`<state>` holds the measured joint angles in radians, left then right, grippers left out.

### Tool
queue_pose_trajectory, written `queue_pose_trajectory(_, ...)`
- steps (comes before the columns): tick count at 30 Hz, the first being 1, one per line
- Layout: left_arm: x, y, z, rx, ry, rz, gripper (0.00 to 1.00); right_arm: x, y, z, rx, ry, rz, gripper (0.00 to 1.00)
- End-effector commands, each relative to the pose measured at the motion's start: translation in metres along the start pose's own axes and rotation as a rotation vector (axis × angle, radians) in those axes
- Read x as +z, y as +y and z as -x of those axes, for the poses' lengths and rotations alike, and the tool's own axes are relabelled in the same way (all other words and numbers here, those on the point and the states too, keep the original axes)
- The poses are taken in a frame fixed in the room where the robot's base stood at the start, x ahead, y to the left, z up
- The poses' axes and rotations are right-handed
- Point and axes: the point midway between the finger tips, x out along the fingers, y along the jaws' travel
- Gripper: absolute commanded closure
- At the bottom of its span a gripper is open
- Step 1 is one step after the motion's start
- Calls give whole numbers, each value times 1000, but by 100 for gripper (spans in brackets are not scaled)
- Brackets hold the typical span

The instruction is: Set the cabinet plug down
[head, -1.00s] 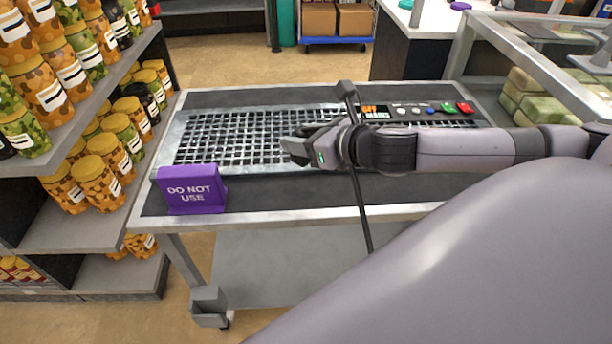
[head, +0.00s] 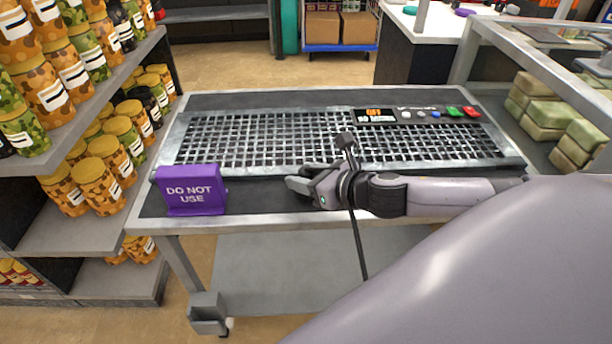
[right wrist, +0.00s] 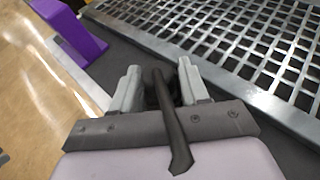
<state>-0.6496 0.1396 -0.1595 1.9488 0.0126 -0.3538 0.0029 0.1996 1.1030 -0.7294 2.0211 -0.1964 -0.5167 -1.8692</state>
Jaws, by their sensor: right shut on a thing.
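My right gripper (head: 294,183) is low over the dark front strip of the checkout-like table (head: 255,200), pointing left. In the right wrist view, the gripper (right wrist: 158,72) is shut on the black cabinet plug (right wrist: 160,92). The plug lies between the two grey fingers, and its dark cord runs back over the palm. In the head view the plug is mostly hidden by the gripper, and a black cord (head: 359,245) hangs down past the table's front edge. I cannot tell whether the plug touches the table. My left gripper is out of view.
A purple "DO NOT USE" sign (head: 191,190) stands left of the gripper; it also shows in the right wrist view (right wrist: 72,32). A metal grid panel (head: 250,135) with a control display (head: 375,115) lies behind. Shelves of jars (head: 95,185) stand at left. The strip between sign and gripper is clear.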

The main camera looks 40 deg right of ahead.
Motion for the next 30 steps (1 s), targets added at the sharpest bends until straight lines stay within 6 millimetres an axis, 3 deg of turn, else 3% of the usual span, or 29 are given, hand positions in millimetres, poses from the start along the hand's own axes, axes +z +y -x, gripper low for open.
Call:
queue_pose_trajectory(2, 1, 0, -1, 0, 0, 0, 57, -3, 0, -1, 0, 0, 0, 87)
queue_pose_trajectory(3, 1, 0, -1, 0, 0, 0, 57, -3, 0, -1, 0, 1, 0, 49)
queue_pose_trajectory(5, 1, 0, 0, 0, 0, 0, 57, -3, 0, -1, 0, 1, 0, 30)
queue_pose_trajectory(17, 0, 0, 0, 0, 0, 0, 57, 0, 0, 2, 0, 1, 1, 30)
queue_pose_trajectory(30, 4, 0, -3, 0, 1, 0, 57, -2, 0, 56, 0, 5, 3, 30)
